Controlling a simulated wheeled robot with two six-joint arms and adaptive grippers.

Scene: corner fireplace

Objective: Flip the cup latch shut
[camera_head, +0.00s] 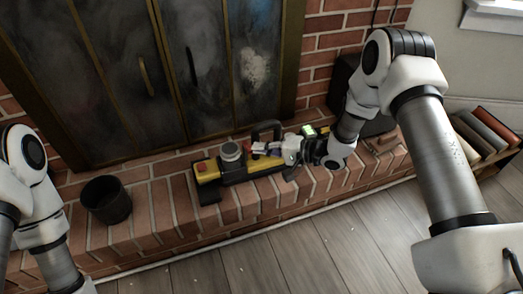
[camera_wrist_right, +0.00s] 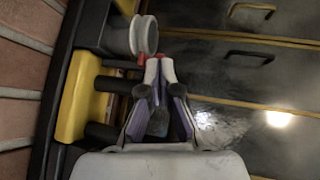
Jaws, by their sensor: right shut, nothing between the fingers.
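A yellow and black device (camera_head: 262,163) lies on the brick hearth. A round grey cup-shaped part (camera_head: 231,151) stands on it, and it also shows at the top of the wrist view (camera_wrist_right: 143,36). My right gripper (camera_head: 263,149) is shut and empty over the device, just right of the grey part. In the wrist view its fingertips (camera_wrist_right: 159,64) meet close below the grey part; I cannot tell whether they touch. The latch is not clearly distinguishable. My left gripper is out of view.
A dark bucket (camera_head: 106,200) stands on the hearth at the left. Glass fireplace doors (camera_head: 150,75) rise behind the device. A black box (camera_head: 347,85) stands at the right, and books (camera_head: 485,133) sit on a low shelf. The wooden floor (camera_head: 300,250) in front is clear.

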